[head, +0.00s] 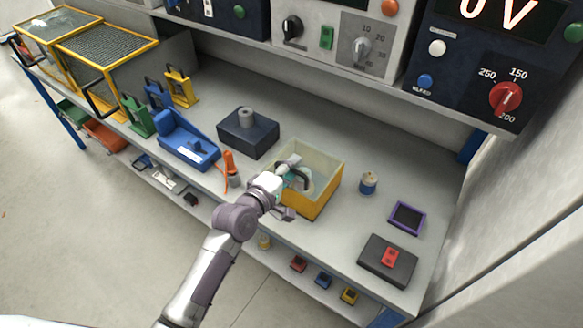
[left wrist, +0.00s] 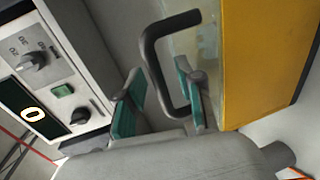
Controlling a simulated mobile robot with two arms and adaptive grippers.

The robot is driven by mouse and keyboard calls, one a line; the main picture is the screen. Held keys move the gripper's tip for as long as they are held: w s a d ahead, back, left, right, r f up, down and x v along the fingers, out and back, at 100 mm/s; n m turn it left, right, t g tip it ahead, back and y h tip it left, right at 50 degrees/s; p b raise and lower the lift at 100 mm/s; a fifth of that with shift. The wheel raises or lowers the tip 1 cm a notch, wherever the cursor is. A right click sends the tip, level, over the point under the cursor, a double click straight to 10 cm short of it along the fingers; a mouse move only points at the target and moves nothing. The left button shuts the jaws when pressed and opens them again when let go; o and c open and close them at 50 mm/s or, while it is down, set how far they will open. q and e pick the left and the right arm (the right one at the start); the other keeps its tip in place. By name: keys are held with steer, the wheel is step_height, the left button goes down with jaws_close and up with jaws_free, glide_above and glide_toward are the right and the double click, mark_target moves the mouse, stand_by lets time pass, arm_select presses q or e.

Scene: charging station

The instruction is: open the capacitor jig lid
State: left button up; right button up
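The capacitor jig (head: 318,206) is a yellow box with a pale, see-through top, standing on the bench near the front edge. Its lid (head: 318,163) appears to lie flat over the box. My left gripper (head: 292,176) is at the jig's left side, partly covering it. In the left wrist view the jig's yellow wall (left wrist: 262,60) fills the right side. A dark bent lid handle (left wrist: 157,65) reaches between the two teal fingertips (left wrist: 160,100). The fingers stand apart, with a gap on the handle's left. My right gripper is not in view.
A dark block with a grey cylinder (head: 248,130) stands behind left of the jig, an orange-handled tool (head: 230,165) to the left. A small blue jar (head: 368,183) and purple-framed tray (head: 407,217) are to the right. An instrument shelf (head: 330,65) overhangs the back.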

arm_select(q)
jaws_close()
stand_by(0.3)
